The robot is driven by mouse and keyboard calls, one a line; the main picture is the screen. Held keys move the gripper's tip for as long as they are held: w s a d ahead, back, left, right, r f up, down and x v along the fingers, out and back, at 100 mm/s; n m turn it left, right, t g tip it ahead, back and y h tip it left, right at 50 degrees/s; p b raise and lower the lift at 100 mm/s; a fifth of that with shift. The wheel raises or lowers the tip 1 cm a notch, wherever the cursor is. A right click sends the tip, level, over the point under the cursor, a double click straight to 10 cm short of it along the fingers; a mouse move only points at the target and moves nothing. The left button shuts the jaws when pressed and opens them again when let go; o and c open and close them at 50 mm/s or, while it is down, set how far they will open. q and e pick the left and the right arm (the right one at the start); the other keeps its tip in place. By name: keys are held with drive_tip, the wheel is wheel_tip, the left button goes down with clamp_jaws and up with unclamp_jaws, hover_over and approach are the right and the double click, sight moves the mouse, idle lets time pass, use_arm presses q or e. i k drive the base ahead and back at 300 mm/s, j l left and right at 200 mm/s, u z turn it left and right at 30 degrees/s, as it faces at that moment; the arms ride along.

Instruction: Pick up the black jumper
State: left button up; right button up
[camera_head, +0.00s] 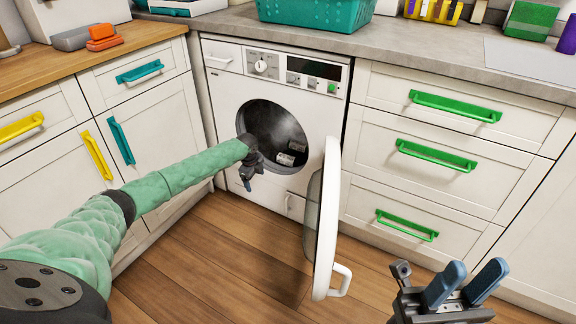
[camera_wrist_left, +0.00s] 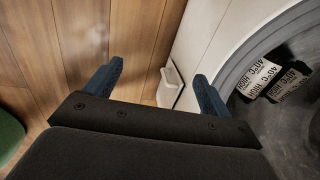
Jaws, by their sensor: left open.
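I cannot make out a black jumper clearly. The dryer (camera_head: 225,90) has its round drum opening (camera_head: 262,118) uncovered, with a dark grey inside. White labels reading "40°C HIGH" show in the drum in the left wrist view (camera_wrist_left: 287,85); whether they sit on dark cloth or on the drum is unclear. My left gripper (camera_head: 247,183) is in front of the dryer, at the lower left rim of the opening. Its blue fingers are apart and empty in the left wrist view (camera_wrist_left: 157,88), with the opening to their right. My right gripper (camera_head: 473,272) is open and empty at the lower right.
The white dryer door (camera_head: 328,225) stands swung open to the right, between the opening and my right gripper. White drawers with green handles (camera_head: 435,155) are on the right, cupboards on the left. A teal basket (camera_head: 315,12) stands on the worktop. The wooden floor (camera_head: 235,250) is clear.

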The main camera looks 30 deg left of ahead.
sight(289, 160)
drive_tip(key=i+l, duration=0.1)
drive_tip(key=i, duration=0.75)
